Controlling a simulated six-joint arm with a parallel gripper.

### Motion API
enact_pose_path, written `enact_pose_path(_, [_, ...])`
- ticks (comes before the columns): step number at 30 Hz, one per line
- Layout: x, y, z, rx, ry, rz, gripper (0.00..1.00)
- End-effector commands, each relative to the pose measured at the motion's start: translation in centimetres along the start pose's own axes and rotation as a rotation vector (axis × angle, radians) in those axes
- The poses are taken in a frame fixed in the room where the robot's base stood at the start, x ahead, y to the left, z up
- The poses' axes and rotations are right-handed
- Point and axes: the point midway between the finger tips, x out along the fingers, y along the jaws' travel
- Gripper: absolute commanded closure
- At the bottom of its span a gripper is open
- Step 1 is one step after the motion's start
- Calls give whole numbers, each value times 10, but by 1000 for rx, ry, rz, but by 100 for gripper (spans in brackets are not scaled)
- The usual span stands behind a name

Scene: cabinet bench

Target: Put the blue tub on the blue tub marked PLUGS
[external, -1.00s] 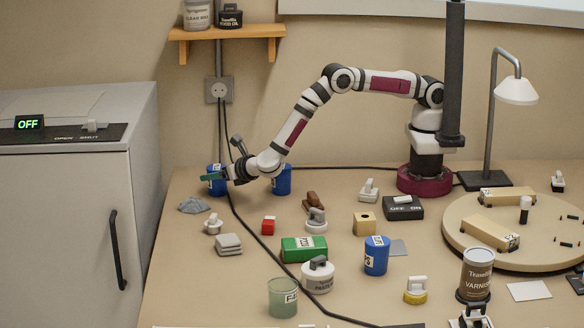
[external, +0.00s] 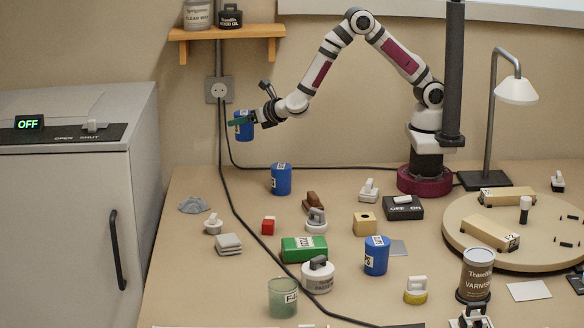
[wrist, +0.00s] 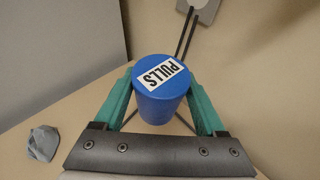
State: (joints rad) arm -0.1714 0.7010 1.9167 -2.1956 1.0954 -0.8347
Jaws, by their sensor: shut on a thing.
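My gripper (external: 238,122) is shut on a blue tub (external: 246,131) and holds it in the air, clear of the bench, near the back wall. In the wrist view the held tub (wrist: 157,104) sits between the two green fingers, and its lid label reads PULLS. A second blue tub (external: 281,182) stands on the bench below and to the right of the held one. A third blue tub (external: 376,259) stands nearer the front, right of the green box. Both standing tubs bear white labels, too small to read, so I cannot tell which is marked PLUGS.
A green box (external: 303,250), a white lidded pot (external: 318,277) and a yellow block (external: 365,224) lie around the front tub. A red block (external: 268,226) and a brown-handled item (external: 313,202) lie near the back tub. A black cable (external: 246,226) crosses the bench.

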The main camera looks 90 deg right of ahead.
Motion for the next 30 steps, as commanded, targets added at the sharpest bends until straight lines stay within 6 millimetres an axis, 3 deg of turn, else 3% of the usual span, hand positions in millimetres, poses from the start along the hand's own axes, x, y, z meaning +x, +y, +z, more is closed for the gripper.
enact_pose_path(7, [-86,-68,22,-1,-2,11,92])
enact_pose_path(10, [-110,-96,22,-2,-2,13,92])
enact_pose_path(13, [-123,-110,20,-5,-2,14,92])
enact_pose_path(16, [-126,-97,6,-11,1,15,92])
enact_pose_path(24, [-129,-21,-46,-8,-1,14,92])
enact_pose_path(30, [-124,-4,-71,-11,0,10,92])
